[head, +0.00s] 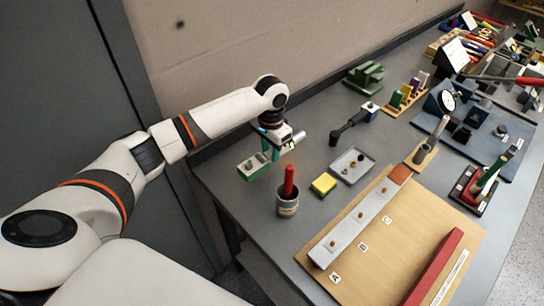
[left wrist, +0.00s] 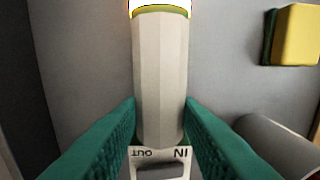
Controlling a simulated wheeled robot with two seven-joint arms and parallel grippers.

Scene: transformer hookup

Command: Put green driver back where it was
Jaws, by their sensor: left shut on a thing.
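My left gripper (head: 272,152) is shut on a beige, many-sided handle (left wrist: 160,75), which lies between the teal finger pads in the left wrist view. The handle has a yellow-green band and a bright end at the top of that view. Its tool end is hidden. Below the gripper is a small green and grey block (head: 250,169); a plate marked IN and OUT (left wrist: 160,155) shows under the handle. I cannot tell which is the green driver.
A grey cup (head: 288,207) with a red handle (head: 289,178) stands just right of the gripper. Beyond are a yellow block (head: 324,184) and a grey tray (head: 353,165). A wooden board (head: 400,255) with a long white bar fills the front. Crowded fixtures line the back right.

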